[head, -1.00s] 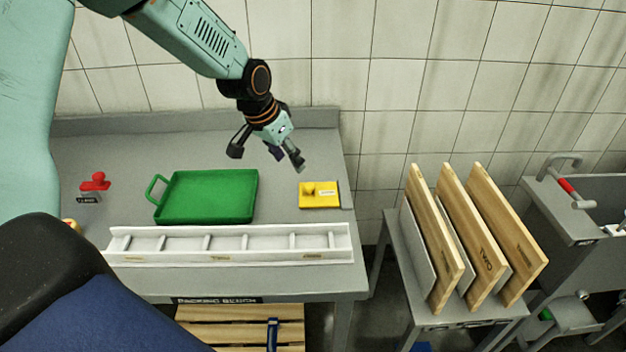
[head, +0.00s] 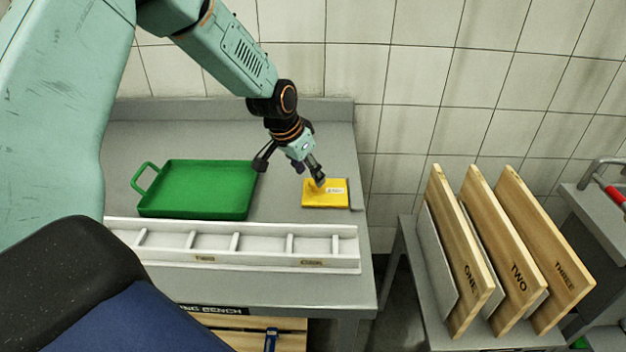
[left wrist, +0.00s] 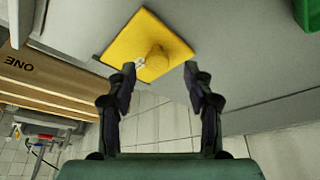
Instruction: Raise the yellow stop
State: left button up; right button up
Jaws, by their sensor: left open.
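The yellow stop (head: 337,198) is a flat yellow plate with a small knob and a white label. It lies on the grey bench near its right end. In the left wrist view the yellow stop (left wrist: 135,42) shows its round knob between the tips of my fingers. My left gripper (head: 292,171) is open just above and to the left of the plate, partly covering the knob in the head view. Its two fingers (left wrist: 160,76) are spread in the left wrist view, with nothing held. Whether they touch the plate cannot be told. My right gripper is not in view.
A green tray (head: 198,212) lies left of the stop. A white divided rack (head: 160,256) runs along the bench front. Wooden boards marked ONE (head: 462,250), TWO (head: 506,250) and THREE (head: 545,250) stand on a side stand at right. Tiled wall is behind.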

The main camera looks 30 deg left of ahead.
aim_at(325, 188)
pick_arm(q)
jog(key=x, duration=0.2)
jog(key=shift+w+f, duration=0.2)
jog(key=shift+w, duration=0.05)
jog(key=shift+s+d+b, duration=0.1)
jog(key=shift+d+b, duration=0.1)
jog(key=shift+b, duration=0.1)
jog(key=shift+s+d+r, duration=0.15)
jog(key=shift+s+r, duration=0.15)
jog(key=shift+s, duration=0.05)
jog(key=shift+w+a+f, duration=0.3)
jog(key=shift+w+f, duration=0.1)
jog(key=shift+w, duration=0.05)
jog(key=shift+c, duration=1.9)
jog(key=shift+s+d+r, duration=0.25)
jog(key=c, duration=0.4)
jog(key=shift+a+f, duration=0.1)
grip_shut()
